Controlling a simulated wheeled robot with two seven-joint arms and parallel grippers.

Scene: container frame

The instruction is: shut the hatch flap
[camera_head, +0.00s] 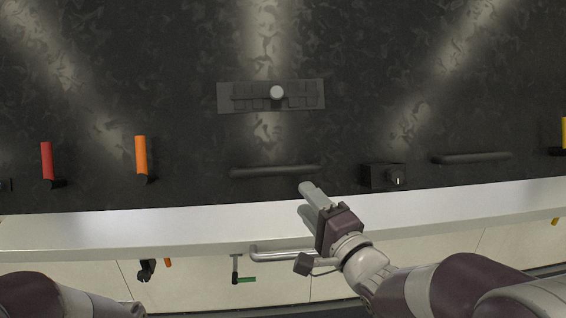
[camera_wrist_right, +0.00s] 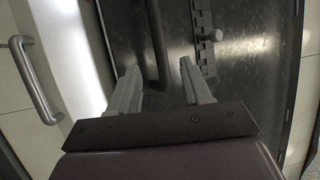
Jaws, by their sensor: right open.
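The large dark mottled panel (camera_head: 200,50) fills the upper head view; I cannot tell whether it is the hatch flap itself or how far it stands open. A dark bar handle (camera_head: 275,171) lies across its lower middle, and the same kind of bar shows in the right wrist view (camera_wrist_right: 156,40). My right gripper (camera_head: 306,196) is open and empty, just below the bar's right end. In the wrist view its two pale fingers (camera_wrist_right: 158,75) are apart, with the bar between and beyond them. My left gripper is out of view; only part of my left arm shows at lower left.
A hinge-like plate with a silver knob (camera_head: 277,93) sits above the bar. Red (camera_head: 47,161) and orange (camera_head: 141,155) levers stand left. A black knob box (camera_head: 382,176) is close right of the gripper. A silver handle (camera_head: 285,255) is below the white ledge (camera_head: 120,230).

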